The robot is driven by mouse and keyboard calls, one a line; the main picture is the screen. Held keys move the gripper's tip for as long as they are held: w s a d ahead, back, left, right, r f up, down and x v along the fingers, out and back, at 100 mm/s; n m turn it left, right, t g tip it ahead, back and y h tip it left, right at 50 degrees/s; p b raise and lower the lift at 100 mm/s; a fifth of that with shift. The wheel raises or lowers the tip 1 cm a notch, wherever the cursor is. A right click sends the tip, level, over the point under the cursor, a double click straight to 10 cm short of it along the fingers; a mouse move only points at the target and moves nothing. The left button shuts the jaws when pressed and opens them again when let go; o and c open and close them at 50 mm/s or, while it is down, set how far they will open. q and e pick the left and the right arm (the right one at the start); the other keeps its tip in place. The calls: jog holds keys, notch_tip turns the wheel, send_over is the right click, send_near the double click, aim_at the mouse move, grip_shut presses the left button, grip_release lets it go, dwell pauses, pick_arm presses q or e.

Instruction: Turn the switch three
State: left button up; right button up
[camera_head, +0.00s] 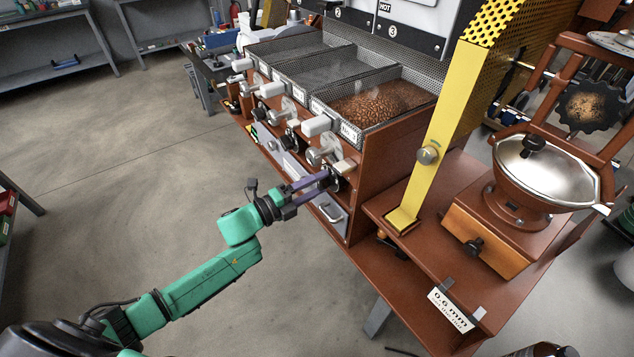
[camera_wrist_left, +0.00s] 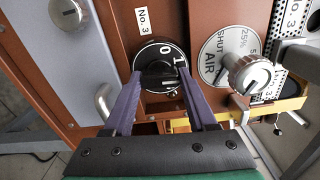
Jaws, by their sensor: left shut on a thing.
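Switch three is a round black dial with a black knob (camera_wrist_left: 158,76), marked 0 and 1, beside a "No. 3" label (camera_wrist_left: 148,20) in the left wrist view. The 0 is at the dial's upper right and the 1 is just below it. My left gripper (camera_wrist_left: 160,84) is shut on the knob, one purple finger on each side. The head view shows the same left gripper (camera_head: 325,180) at the front of the roaster's brown panel, below the third tray; its fingers largely hide the switch there. The knob's exact pointing is hard to read. My right gripper is not in view.
Right of the switch are an air dial (camera_wrist_left: 222,55) and its silver knob (camera_wrist_left: 250,75). Another silver knob (camera_wrist_left: 70,14) is at upper left. The third tray (camera_head: 385,100) holds brown beans. A yellow column (camera_head: 455,110) stands to the right. The floor left of the roaster is clear.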

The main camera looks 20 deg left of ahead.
pick_arm(q)
jog(key=n+p, duration=0.2)
jog(key=n, duration=0.5)
jog(key=n+p, duration=0.1)
jog(key=n, duration=0.3)
jog(key=shift+p, duration=0.35)
jog(key=shift+n+p, duration=0.4)
jog(key=shift+n, duration=1.1)
jog(key=shift+f, duration=0.1)
jog(key=o, duration=1.4)
jog(key=shift+c, duration=0.2)
jog(key=v, duration=1.4)
jog(key=shift+s, duration=0.25)
